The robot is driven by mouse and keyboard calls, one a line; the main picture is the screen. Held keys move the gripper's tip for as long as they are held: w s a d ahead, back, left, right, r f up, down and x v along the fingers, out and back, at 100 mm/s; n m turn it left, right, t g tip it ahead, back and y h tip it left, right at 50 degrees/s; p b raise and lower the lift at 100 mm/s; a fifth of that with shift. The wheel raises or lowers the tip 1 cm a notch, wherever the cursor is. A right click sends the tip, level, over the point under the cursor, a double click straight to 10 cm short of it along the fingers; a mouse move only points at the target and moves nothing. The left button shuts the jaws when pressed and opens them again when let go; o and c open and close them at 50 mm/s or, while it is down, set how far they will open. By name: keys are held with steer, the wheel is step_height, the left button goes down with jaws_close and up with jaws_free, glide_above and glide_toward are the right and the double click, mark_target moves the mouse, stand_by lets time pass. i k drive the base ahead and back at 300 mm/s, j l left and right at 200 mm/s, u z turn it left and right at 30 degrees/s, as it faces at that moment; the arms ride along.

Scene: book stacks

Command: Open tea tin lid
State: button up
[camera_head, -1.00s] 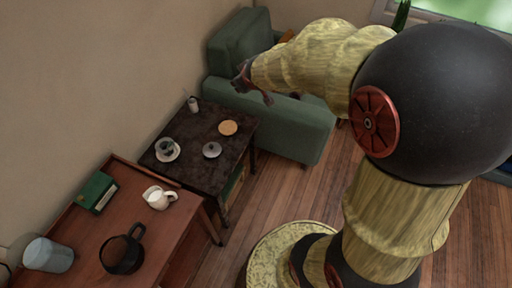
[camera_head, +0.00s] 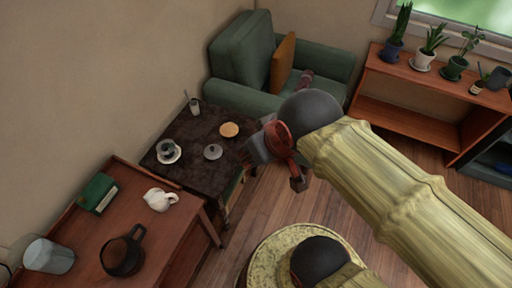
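A green box (camera_head: 97,192) with a small pale label lies on the brown cabinet at the left; it may be the tea tin, and no other tin is clear. I cannot make out a lid seam on it. A small grey round lid-like piece with a knob (camera_head: 213,152) lies on the dark table. My gripper (camera_head: 272,171) is over the dark table's right edge, well to the right of the green box. Its fingers look spread and empty, partly hidden by my wrist.
The brown cabinet (camera_head: 185,245) also bears a white jug (camera_head: 160,200), a dark pot (camera_head: 122,256) and a grey-blue container (camera_head: 48,256). The dark table (camera_head: 190,175) holds a saucer with a vessel (camera_head: 168,151), a tan disc (camera_head: 229,130) and a small cup (camera_head: 195,107). A green armchair (camera_head: 238,55) stands behind.

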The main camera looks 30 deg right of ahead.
mark_target(100, 183)
steer(key=j+u, duration=0.1)
steer(key=u, duration=1.1)
steer(key=i+j, duration=0.15)
steer(key=i, duration=0.15)
steer(key=i+j, duration=0.15)
steer(key=i, duration=0.2)
